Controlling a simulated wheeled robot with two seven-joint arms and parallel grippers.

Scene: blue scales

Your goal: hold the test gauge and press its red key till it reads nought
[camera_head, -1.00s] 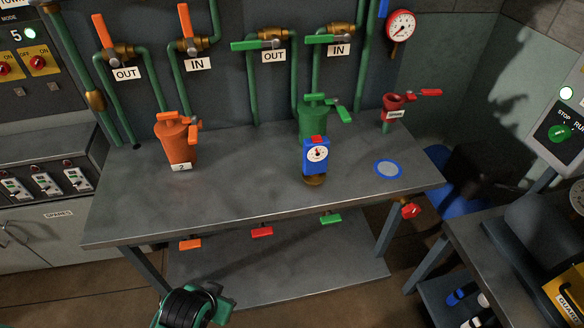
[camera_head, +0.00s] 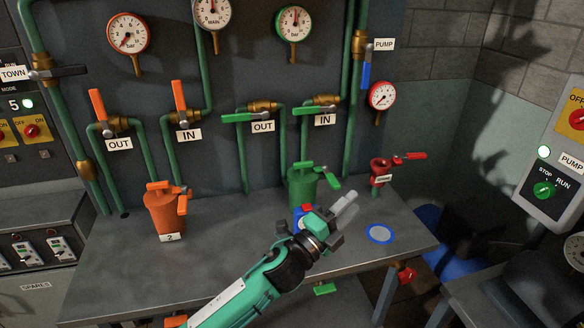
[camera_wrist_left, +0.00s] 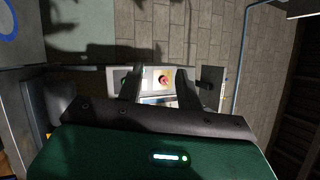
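The blue test gauge (camera_head: 299,218) stands on the metal bench (camera_head: 225,262), mostly hidden behind my left gripper in the head view. Its red key (camera_head: 307,208) shows at the top; its dial and reading are hidden. My left gripper (camera_head: 346,207) is in front of and just right of the gauge; I cannot tell whether they touch. In the left wrist view its two fingers (camera_wrist_left: 157,85) are apart, with nothing held between them. The gauge does not show in that view. My right gripper is not in view.
An orange pot (camera_head: 163,212) stands on the bench's left and a green pot (camera_head: 301,188) behind the gauge. A red funnel-like fitting (camera_head: 380,172) is at the back right. A blue-rimmed disc (camera_head: 380,234) lies right of the gripper. Pipes with valve levers line the wall.

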